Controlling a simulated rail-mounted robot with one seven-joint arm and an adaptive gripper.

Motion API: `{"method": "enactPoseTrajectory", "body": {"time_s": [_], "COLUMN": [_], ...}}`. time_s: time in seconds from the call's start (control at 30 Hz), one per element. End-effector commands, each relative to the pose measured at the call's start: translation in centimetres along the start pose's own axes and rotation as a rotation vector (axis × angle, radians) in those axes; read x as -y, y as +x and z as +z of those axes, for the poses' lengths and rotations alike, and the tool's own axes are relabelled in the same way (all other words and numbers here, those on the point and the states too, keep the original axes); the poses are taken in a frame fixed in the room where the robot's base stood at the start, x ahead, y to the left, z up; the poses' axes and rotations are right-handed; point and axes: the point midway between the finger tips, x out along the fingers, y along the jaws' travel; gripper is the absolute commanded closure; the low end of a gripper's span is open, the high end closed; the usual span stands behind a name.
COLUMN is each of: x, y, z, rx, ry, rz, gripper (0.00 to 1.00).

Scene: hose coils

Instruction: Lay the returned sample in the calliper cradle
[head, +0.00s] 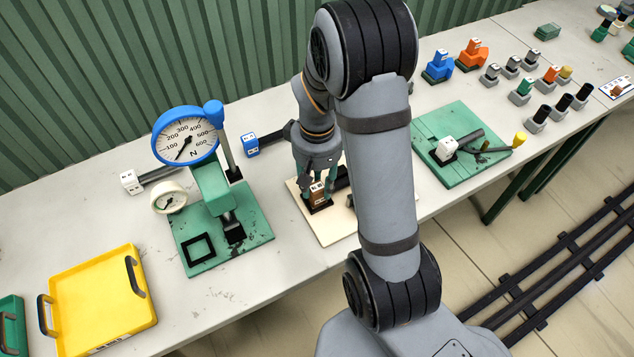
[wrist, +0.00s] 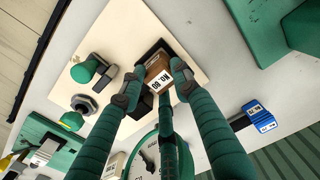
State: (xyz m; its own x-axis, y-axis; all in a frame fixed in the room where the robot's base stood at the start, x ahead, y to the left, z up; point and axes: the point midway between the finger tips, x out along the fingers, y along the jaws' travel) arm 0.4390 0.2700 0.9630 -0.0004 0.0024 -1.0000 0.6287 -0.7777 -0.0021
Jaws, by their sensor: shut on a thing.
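The sample is a brown block with a white label (head: 318,188); its label also shows in the wrist view (wrist: 160,80). My gripper (head: 316,176) is shut on it, with dark fingertips on either side in the wrist view (wrist: 153,88). The sample is low over a black holder (head: 319,208) on a cream board (head: 332,232), which I take for the calliper cradle. I cannot tell whether the sample rests in it or is just above. My arm hides the board's right part. A green-rimmed dial (wrist: 146,158) shows behind the fingers.
A green press with a blue-rimmed dial (head: 187,136) stands left of the board. A blue-tagged piece (head: 251,144) and a white-tagged piece (head: 131,181) lie behind. A yellow tray (head: 98,300) is far left. A green board (head: 470,170) with several samples beyond is right.

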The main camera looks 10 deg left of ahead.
Motion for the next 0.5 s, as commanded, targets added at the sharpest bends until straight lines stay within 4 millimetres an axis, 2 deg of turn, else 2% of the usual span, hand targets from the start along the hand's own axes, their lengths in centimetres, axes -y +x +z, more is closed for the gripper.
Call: {"method": "enactPoseTrajectory", "body": {"time_s": [0.17, 0.2, 0.5], "x": [-0.01, -0.01, -0.01], "y": [-0.04, -0.04, -0.02], "z": [-0.03, -0.03, -0.01], "rx": [-0.001, -0.001, 0.0], "ry": [0.0, 0.0, 0.0], "rz": [0.0, 0.0, 0.0], "gripper": [1.0, 0.68, 0.5]}}
